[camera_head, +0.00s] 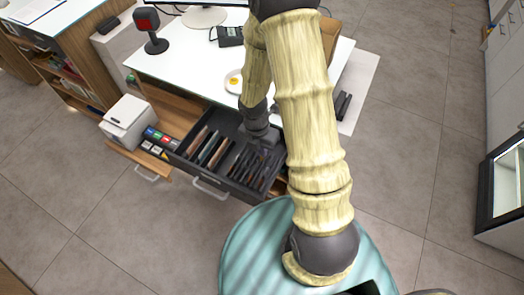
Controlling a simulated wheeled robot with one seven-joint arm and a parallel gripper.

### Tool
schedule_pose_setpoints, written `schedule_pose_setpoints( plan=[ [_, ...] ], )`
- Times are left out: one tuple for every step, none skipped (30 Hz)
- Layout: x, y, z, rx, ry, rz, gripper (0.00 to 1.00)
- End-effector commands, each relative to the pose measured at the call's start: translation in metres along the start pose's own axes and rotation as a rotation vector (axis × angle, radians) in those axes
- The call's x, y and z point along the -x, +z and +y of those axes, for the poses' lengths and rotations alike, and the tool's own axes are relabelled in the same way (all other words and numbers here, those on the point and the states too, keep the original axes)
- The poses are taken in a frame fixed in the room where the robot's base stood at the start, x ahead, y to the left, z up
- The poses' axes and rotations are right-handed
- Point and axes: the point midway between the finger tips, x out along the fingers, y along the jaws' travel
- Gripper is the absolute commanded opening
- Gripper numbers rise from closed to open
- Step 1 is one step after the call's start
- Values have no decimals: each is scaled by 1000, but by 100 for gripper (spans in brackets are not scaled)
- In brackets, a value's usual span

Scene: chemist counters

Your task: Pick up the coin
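A small round gold-yellow thing (234,80), which looks like the coin, lies on a small white dish (230,88) on the white counter top. My gripper (266,150) is dark and points down over the right part of the open dark drawer (222,192), to the right of and nearer than the dish. Its fingers blend into the dark drawer, so I cannot tell whether they are open or shut or hold anything. My arm covers part of the counter to the right of the dish.
The open drawer has slots with brown and dark items. A white box-shaped device (125,122) and small coloured boxes (160,140) stand left of it. A scanner on a stand (152,35) and a card terminal (230,37) stand on the counter. Tiled floor (75,215) is free at front left.

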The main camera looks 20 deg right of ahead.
Motion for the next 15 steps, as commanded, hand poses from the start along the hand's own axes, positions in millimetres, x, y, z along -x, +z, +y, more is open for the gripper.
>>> schedule_pose_setpoints(
  plan=[
    [7, 1, 1, -2, 7, -3, 0],
    [11, 1, 0, -2, 7, -3, 0],
    [18, 1, -1, -2, 8, -3, 0],
    [23, 1, -1, -1, 8, -4, 0],
    [29, 2, -2, -2, 8, -5, 0],
    [38, 2, -3, -2, 8, -5, 0],
    [45, 2, -4, -3, 9, -5, 0],
    [53, 1, -5, -1, 9, -5, 0],
    [63, 1, -6, -1, 8, -6, 0],
    [72, 1, -7, -2, 9, -6, 0],
    [80, 1, -8, -1, 8, -6, 0],
    [91, 1, -10, -1, 8, -6, 0],
    [99, 1, -10, -1, 8, -6, 0],
    [107, 1, -11, -1, 8, -7, 0],
    [117, 1, -13, -1, 7, -6, 0]
  ],
)
